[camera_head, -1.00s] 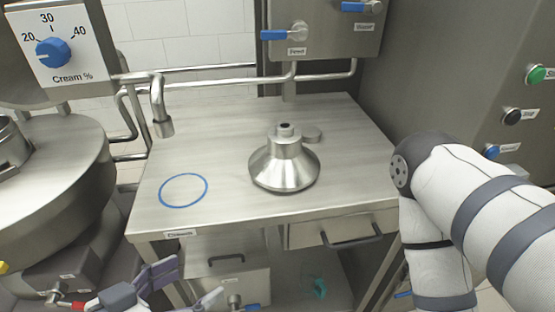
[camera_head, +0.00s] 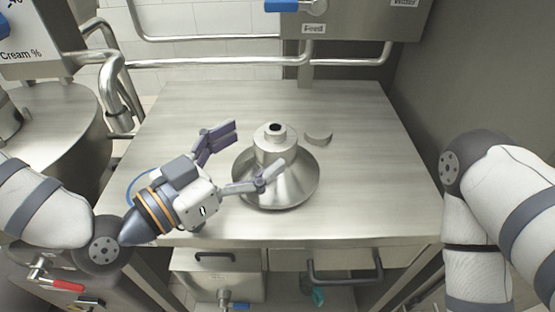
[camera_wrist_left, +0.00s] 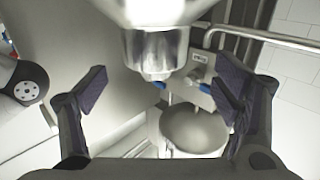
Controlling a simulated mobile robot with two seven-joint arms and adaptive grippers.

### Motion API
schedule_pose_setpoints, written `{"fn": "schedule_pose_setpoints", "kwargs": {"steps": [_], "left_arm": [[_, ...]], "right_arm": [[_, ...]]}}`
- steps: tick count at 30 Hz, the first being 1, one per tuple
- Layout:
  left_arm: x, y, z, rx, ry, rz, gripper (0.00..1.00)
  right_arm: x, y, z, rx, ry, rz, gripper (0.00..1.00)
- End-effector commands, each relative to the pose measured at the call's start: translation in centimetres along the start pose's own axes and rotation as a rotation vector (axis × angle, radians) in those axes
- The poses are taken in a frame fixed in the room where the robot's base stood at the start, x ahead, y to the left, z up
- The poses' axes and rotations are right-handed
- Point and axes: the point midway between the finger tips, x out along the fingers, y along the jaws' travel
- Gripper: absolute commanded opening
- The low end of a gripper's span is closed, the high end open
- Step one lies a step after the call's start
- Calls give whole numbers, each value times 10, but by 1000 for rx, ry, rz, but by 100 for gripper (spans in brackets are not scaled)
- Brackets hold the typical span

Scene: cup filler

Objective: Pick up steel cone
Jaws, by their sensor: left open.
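The steel cone (camera_head: 292,187) stands upright on the steel table, wide base down, with a narrow neck and a dark hole on top. My left gripper (camera_head: 248,154) is open at the cone's left side, fingers pointing toward it. One finger is near the back left of the neck; the other overlaps the cone's front in the picture. Contact cannot be told. In the left wrist view a shiny steel body (camera_wrist_left: 150,48), apparently the cone, lies at the top between the spread fingers (camera_wrist_left: 165,88). My right gripper is out of view; only part of its arm shows.
A small steel disc (camera_head: 318,138) lies behind the cone on the table (camera_head: 350,195). A blue ring (camera_head: 134,190) is partly hidden by my left gripper. Pipes (camera_head: 200,62) and a valve run along the back. Drawer handles stick out below the front edge.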

Motion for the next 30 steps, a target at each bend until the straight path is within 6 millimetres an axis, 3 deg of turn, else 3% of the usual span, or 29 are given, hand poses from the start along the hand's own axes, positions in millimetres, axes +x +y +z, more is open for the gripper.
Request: {"fn": "schedule_pose_setpoints", "kwargs": {"steps": [9, 16, 27, 30], "left_arm": [[51, 5, -4, 1, 2, 0, 83], [53, 5, -4, 0, 1, 0, 83], [53, 5, -4, 1, 1, 0, 0], [53, 5, -6, 2, 6, 0, 0]], "right_arm": [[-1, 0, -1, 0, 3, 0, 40], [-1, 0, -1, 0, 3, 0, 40], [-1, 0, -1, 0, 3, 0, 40], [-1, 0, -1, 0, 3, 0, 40]]}}
